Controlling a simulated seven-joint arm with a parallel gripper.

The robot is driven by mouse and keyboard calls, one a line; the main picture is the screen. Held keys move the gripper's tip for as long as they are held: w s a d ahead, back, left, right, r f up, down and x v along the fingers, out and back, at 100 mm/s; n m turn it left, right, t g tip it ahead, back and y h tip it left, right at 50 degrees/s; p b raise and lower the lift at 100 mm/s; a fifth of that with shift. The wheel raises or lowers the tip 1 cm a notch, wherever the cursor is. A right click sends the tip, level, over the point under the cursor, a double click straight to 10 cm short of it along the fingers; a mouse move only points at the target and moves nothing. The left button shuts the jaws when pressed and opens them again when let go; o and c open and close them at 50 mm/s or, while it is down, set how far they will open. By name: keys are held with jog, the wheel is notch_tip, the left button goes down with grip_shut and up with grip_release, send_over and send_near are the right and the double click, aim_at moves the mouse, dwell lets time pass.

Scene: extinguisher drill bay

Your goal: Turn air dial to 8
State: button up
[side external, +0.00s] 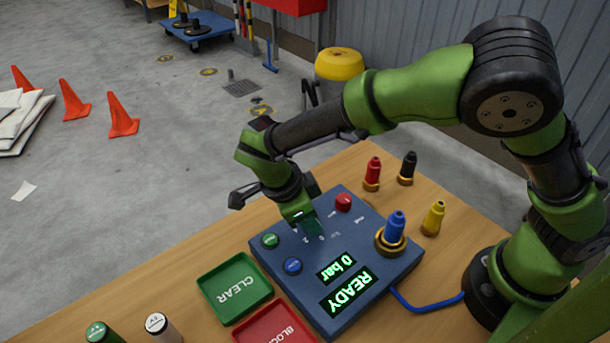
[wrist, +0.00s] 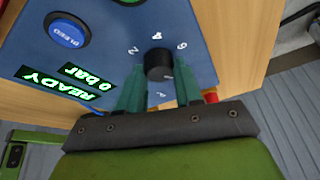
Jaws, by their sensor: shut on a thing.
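The air dial is a black round knob (wrist: 159,64) on the blue control panel (wrist: 108,42), with white numbers around it; I can read a 2 and a 6. My gripper (wrist: 157,80) has its two green fingers on either side of the knob, shut on it. I cannot make out where the knob points. In the side external view my gripper (side external: 309,228) reaches down to the panel (side external: 377,275) and hides the knob. The panel's green display (side external: 341,267) reads 0 bar, and the one beside it (side external: 346,291) reads READY.
A green button (side external: 270,240), a blue button (side external: 292,265) and a red button (side external: 343,202) sit close around my gripper. A blue nozzle (side external: 395,228) stands in a brass ring on the panel. Green CLEAR (side external: 209,283) and red trays (side external: 243,333) lie beside it.

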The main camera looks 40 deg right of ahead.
jog(key=shift+w+m, duration=0.1)
jog(key=shift+m, duration=0.6)
jog(key=o, duration=1)
jog(key=v, duration=1.6)
jog(key=shift+w+r, duration=0.3)
jog(key=shift+r, duration=0.1)
